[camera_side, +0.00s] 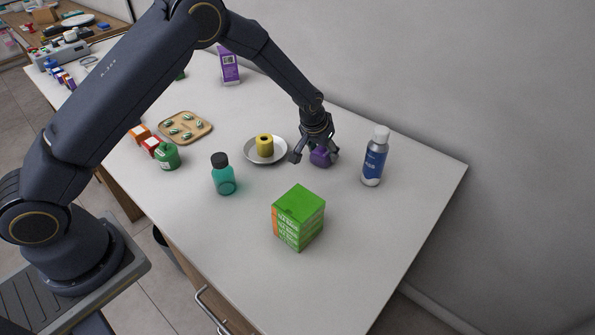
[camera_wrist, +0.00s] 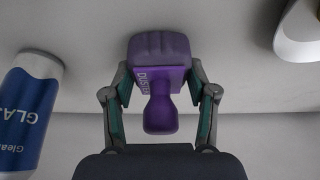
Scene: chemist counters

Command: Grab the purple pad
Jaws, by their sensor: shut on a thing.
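The purple pad (camera_side: 321,158) is on the white counter between the dish and the white-and-blue bottle. In the wrist view the pad (camera_wrist: 160,60) shows a blocky head with pale lettering and a narrower knobbed handle. My gripper (camera_side: 316,154) reaches down over it from above. In the wrist view my gripper (camera_wrist: 159,88) has one finger on each side of the pad and is shut on it. The side view partly hides the pad behind the fingers. I cannot tell whether the pad is lifted off the counter.
The white-and-blue bottle (camera_side: 374,158) stands close to the right. The white dish (camera_side: 250,152) with a yellow roll (camera_side: 264,145) is close to the left. A green box (camera_side: 298,222) and a teal bottle (camera_side: 223,178) stand nearer the front. The counter's front right is clear.

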